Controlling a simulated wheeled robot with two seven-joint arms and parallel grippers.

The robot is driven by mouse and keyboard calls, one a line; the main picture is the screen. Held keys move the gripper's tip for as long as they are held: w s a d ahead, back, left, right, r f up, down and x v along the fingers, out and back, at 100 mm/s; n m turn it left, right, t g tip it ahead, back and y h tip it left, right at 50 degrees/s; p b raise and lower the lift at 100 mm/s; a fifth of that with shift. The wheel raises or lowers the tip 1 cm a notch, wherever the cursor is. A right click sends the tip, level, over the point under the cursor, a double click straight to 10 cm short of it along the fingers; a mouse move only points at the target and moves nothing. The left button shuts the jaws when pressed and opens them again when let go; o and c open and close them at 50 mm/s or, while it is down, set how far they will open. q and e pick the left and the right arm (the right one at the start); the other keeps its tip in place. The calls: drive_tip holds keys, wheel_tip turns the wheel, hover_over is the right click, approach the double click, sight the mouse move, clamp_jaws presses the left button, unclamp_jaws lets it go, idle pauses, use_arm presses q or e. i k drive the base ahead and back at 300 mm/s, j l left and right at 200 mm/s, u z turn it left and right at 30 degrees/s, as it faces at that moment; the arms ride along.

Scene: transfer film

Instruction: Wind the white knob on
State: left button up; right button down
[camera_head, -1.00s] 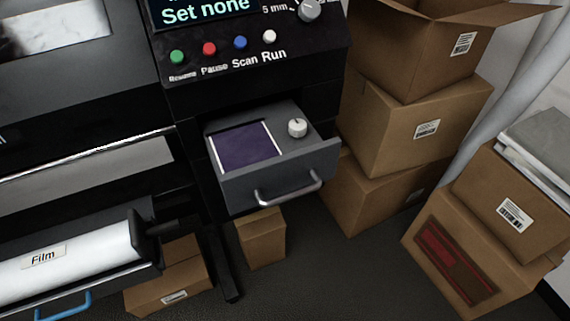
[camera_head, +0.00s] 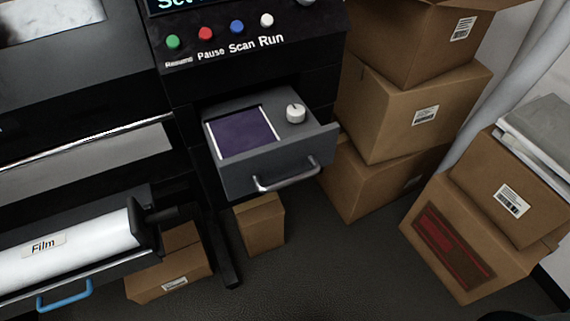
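The white knob (camera_head: 296,113) stands on the right part of a grey drawer (camera_head: 232,176), beside a dark purple panel (camera_head: 243,138) with a white border. The drawer is pulled out from the black machine (camera_head: 250,81) and has a silver handle (camera_head: 287,178) on its front. Nothing touches the knob. Neither of my grippers is in the head view.
A film roll (camera_head: 68,251) lies in an open tray with a blue handle (camera_head: 64,296) at the lower left. Green, red, blue and white buttons (camera_head: 236,27) sit above the drawer. Cardboard boxes (camera_head: 413,112) are stacked to the right. Dark floor (camera_head: 345,262) is clear in front.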

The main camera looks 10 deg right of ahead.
sight(294, 112)
drive_tip(key=l+u, duration=0.15)
drive_tip(key=l, duration=0.2)
drive_tip(key=k+l+u, duration=0.15)
drive_tip(key=l, duration=0.2)
drive_tip(key=k+l+u, duration=0.15)
drive_tip(key=l, duration=0.25)
drive_tip(key=l+u, duration=0.15)
drive_tip(key=l, duration=0.2)
